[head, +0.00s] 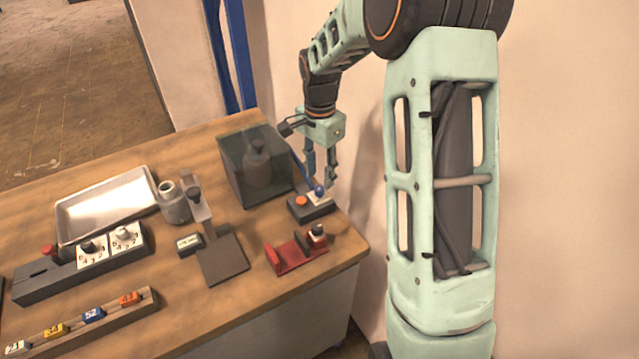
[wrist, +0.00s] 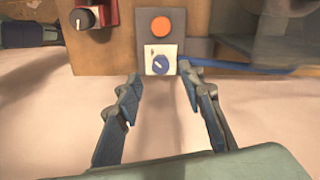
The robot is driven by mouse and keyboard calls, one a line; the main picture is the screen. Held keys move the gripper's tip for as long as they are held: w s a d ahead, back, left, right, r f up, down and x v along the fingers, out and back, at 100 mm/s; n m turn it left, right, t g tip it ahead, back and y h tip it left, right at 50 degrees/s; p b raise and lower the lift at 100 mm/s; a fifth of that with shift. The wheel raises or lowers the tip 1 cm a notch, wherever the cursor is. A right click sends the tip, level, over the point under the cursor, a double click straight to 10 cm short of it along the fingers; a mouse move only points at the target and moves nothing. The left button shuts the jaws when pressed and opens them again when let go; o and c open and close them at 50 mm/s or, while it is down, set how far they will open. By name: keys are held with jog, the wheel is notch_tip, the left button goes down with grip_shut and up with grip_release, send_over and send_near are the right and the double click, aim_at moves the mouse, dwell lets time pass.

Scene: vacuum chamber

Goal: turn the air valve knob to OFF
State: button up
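The air valve knob (wrist: 160,64) is a small blue dial with a light pointer mark on a white plate, below an orange button (wrist: 161,27) on a grey box. The pointer looks slanted; the plate's lettering is too small to read. In the head view the blue knob (head: 319,190) is at the table's right end. My gripper (head: 321,180) points down just above it. In the wrist view my gripper (wrist: 159,77) is open, its fingertips apart on either side of the knob, with nothing between them. I cannot tell whether either fingertip touches the plate.
A blue tube (wrist: 240,67) runs right from the valve box toward a dark glass chamber (head: 258,165). A red stand (head: 290,255) with a black-topped part is nearby. A tray (head: 105,205), jar (head: 174,205) and dial box (head: 75,270) stand further left.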

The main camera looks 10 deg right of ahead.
aim_at(320, 188)
notch_tip(320, 188, down, 5)
dwell(0.3)
grip_shut()
